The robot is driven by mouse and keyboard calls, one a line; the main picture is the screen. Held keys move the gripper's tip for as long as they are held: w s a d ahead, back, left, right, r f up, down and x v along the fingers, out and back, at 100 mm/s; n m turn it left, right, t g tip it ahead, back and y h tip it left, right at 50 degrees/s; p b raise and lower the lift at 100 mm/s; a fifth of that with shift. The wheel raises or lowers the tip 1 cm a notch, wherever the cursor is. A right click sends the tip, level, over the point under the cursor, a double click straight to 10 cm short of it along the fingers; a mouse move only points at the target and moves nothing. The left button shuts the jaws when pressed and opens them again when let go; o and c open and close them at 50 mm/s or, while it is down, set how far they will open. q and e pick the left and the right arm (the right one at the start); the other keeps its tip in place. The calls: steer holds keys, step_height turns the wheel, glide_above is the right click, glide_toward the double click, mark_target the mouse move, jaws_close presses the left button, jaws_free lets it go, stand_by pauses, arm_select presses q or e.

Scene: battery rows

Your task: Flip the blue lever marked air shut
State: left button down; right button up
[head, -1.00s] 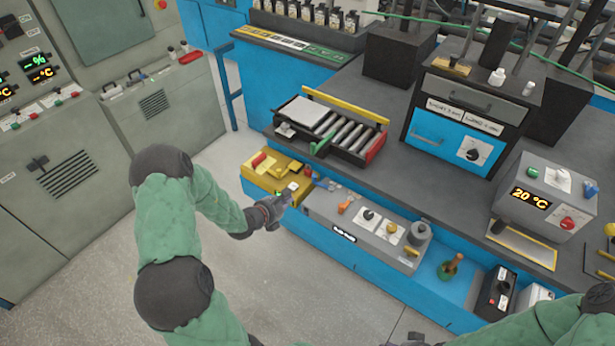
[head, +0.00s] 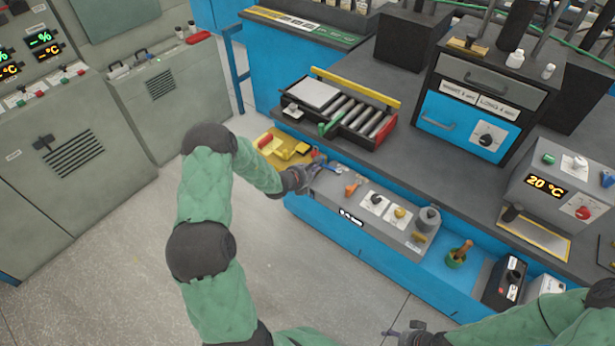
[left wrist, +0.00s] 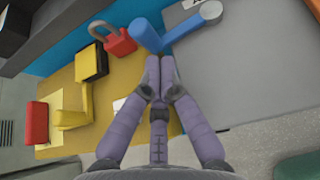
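The blue lever (left wrist: 147,36) shows in the left wrist view as a rounded blue arm running to a round hub (left wrist: 208,12) on a grey box. A white label by the hub is only partly in view and unreadable. In the head view the grey box (head: 333,203) stands on the blue bench ledge, with the small blue lever (head: 321,158) at its far left end. My left gripper (head: 315,171) is there; its fingers (left wrist: 160,60) are together, tips close beside the lever; contact cannot be told. My right gripper (head: 390,333) is low in the head view, away from the bench.
A yellow panel (left wrist: 67,85) with a red padlock (left wrist: 117,39) and black and red blocks lies left of the lever. Orange, white and yellow knobs sit along the grey box. A roller tray (head: 394,107) stands above. The floor in front is clear.

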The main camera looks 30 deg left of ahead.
arm_select(q)
steer(key=shift+w, duration=0.45)
steer(key=shift+w+a+r, duration=0.1)
steer(key=shift+w+a+m+h, duration=0.25)
steer(key=shift+w+m+h, duration=0.1)
steer(key=shift+m+h, duration=0.3)
steer(key=shift+w+a, duration=0.15)
steer(key=shift+w, duration=0.2)
